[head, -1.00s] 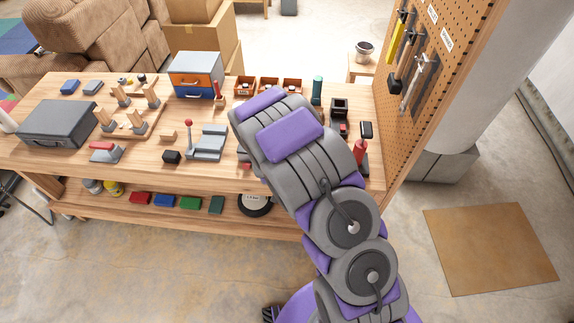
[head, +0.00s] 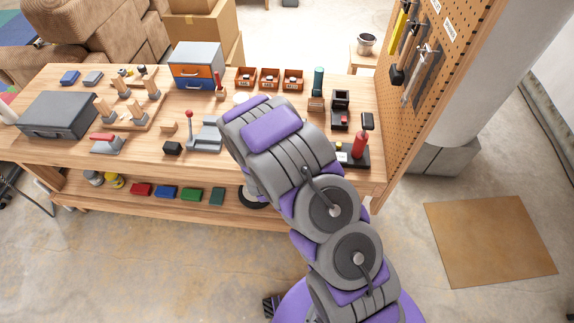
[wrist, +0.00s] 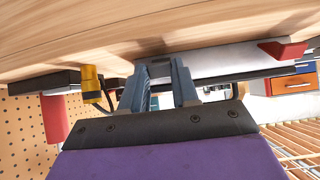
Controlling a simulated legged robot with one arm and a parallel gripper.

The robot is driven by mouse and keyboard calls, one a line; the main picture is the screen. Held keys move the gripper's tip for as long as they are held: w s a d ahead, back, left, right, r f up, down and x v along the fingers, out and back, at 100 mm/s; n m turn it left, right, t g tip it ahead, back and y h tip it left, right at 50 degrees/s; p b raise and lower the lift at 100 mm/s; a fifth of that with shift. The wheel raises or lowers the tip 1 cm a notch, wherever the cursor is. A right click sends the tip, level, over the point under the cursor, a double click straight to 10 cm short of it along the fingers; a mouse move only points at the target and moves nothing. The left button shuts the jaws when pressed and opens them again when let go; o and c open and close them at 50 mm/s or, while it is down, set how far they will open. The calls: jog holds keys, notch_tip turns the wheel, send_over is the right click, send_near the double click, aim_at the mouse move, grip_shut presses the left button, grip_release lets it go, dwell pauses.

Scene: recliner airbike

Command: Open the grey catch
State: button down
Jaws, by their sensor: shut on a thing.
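My gripper (wrist: 160,82) shows in the wrist view, its two grey fingers close to the tabletop and a little apart. It is shut on a small grey part between the fingertips, apparently the grey catch; its shape is mostly hidden. A long grey plate (wrist: 225,60) with a red end piece (wrist: 284,50) lies just beyond the fingers to the right. In the head view my arm covers the gripper and whatever it holds.
A pegboard (head: 421,95) stands at the right. A yellow cylinder (wrist: 92,83) is left of my fingers.

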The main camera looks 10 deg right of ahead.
jog(key=c, duration=0.8)
grip_release()
jog(key=shift+c, duration=0.2)
jog(key=p+v, duration=1.7)
jog(key=p, duration=0.2)
jog(key=shift+a, duration=0.25)
